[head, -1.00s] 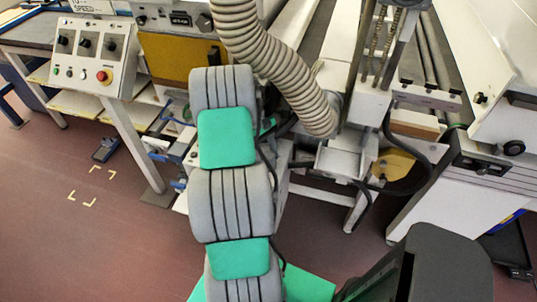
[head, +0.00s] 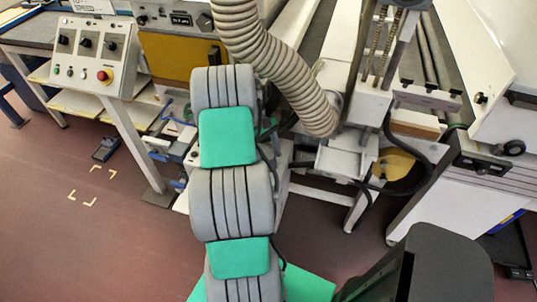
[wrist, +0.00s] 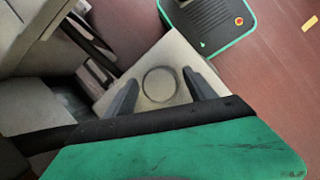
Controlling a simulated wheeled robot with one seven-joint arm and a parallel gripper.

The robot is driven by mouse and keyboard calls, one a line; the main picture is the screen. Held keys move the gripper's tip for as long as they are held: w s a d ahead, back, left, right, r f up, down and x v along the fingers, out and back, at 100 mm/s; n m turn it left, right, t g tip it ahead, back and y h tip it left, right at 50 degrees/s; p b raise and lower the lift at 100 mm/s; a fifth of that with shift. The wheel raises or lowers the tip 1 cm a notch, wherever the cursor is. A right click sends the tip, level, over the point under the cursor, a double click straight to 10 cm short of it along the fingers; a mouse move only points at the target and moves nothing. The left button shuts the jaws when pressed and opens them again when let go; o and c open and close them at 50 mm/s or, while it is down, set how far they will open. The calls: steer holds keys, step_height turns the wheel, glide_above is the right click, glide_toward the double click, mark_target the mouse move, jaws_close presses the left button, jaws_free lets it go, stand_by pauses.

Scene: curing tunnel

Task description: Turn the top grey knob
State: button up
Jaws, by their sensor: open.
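My gripper (wrist: 160,76) shows in the wrist view with its two dark fingers apart and nothing held between them. Behind the gap is a pale surface with a round outline (wrist: 159,84); I cannot tell whether this is a knob. In the head view my own arm hides the gripper. No knob there reads clearly as grey. A sloped control panel (head: 117,60) at the upper left has several dark knobs, such as one dark knob (head: 64,40), and a red button (head: 103,75). The gripper is not seen at this panel.
A ribbed hose (head: 265,58) hangs down just right of my arm. White machine frames and a roller bed (head: 437,60) fill the back and right. A small pedal (head: 106,148) lies on the red-brown floor (head: 60,225), which is mostly clear at left.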

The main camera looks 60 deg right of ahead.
mark_target(271, 157)
step_height(271, 157, up, 4)
steer(key=shift+a+f+b, duration=0.1)
steer(key=shift+f+b, duration=0.1)
steer(key=shift+b, duration=0.1)
steer(key=s+a+r, duration=0.6)
steer(key=a+r, duration=0.3)
steer(key=a, duration=0.3)
steer(key=shift+s+a+r+b, duration=0.15)
steer(key=shift+s+r+b, duration=0.1)
steer(key=shift+b, duration=0.15)
steer(key=shift+f, duration=0.1)
